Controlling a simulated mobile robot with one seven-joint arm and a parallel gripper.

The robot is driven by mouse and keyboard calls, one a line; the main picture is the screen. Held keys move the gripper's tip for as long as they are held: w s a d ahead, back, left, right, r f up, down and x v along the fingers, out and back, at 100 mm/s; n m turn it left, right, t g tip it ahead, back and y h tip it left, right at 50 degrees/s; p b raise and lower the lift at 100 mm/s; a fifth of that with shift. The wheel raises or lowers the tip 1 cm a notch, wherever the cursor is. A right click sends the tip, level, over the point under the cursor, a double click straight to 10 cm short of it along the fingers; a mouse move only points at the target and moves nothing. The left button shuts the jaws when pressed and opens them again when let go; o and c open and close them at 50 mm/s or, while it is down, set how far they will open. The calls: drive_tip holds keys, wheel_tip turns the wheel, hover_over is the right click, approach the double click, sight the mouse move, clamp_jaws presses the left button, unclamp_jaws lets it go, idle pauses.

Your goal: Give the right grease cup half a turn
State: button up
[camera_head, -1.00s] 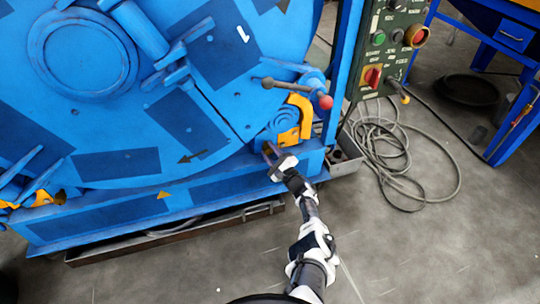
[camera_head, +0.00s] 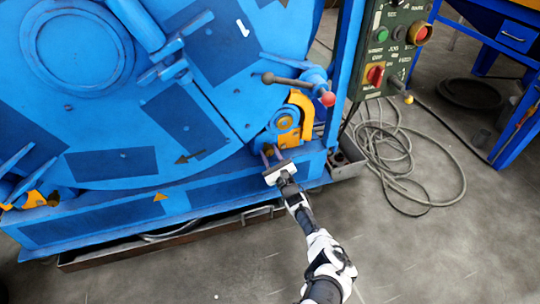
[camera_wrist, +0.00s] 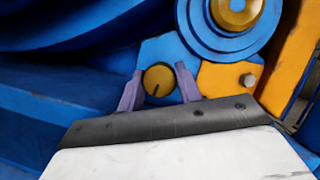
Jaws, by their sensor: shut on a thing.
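In the head view my gripper (camera_head: 269,155) reaches the machine's lower right corner, below the roller (camera_head: 285,122). The cap is hard to make out there.
An orange bracket (camera_head: 305,112) curves around the roller's right side. A lever with a red ball (camera_head: 328,99) sticks out above. A control box (camera_head: 390,50) stands at right, with loose cables (camera_head: 400,165) on the floor below. A long tray (camera_head: 165,238) lies along the machine's base.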

idle(0.3)
drive_tip(key=o, duration=1)
drive_tip(key=s+d+p, duration=0.2)
drive_tip(key=s+p, duration=0.1)
drive_tip(key=s, duration=0.1)
drive_tip(key=s+d+p, duration=0.2)
drive_tip(key=s+p, duration=0.1)
drive_tip(key=s, duration=0.1)
drive_tip(key=s+d+f+p, duration=0.1)
drive_tip(key=s+d+p, duration=0.1)
drive_tip(key=s, duration=0.3)
drive_tip(key=shift+d+p, duration=0.4)
drive_tip(key=shift+d, duration=0.05)
